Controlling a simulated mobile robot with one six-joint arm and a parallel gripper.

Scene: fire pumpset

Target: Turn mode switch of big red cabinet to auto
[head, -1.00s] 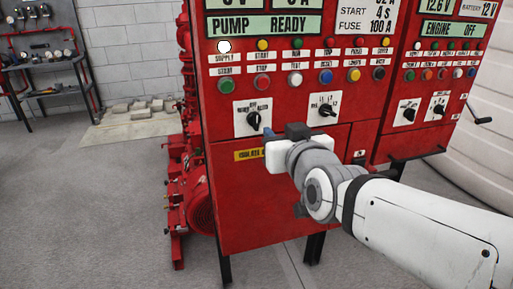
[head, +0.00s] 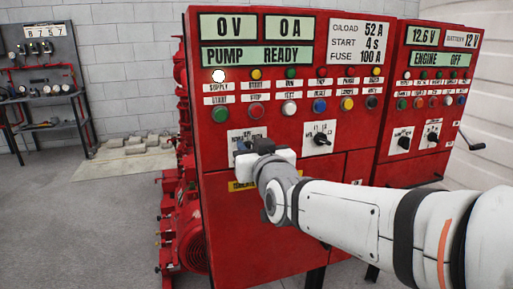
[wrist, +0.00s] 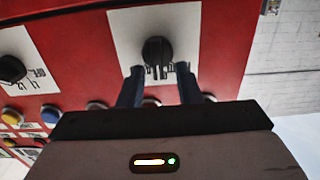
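The big red cabinet (head: 230,215) fills the middle of the head view. Its left white switch plate (head: 236,134) is partly covered by my gripper (head: 247,148), and its knob is hidden there. In the wrist view, the black knob of this mode switch (wrist: 157,48) sits on its white plate, with small printed labels too blurred to read. My gripper (wrist: 160,72) is open, its two dark fingers pointing at the plate on either side of the knob's lower end. I cannot tell whether they touch it.
A second rotary switch (head: 321,139) sits right of the mode switch. Rows of coloured buttons (head: 289,107) lie above. A smaller red cabinet (head: 400,170) stands to the right, and a red pump (head: 190,245) is at the left. The floor at left (head: 80,220) is clear.

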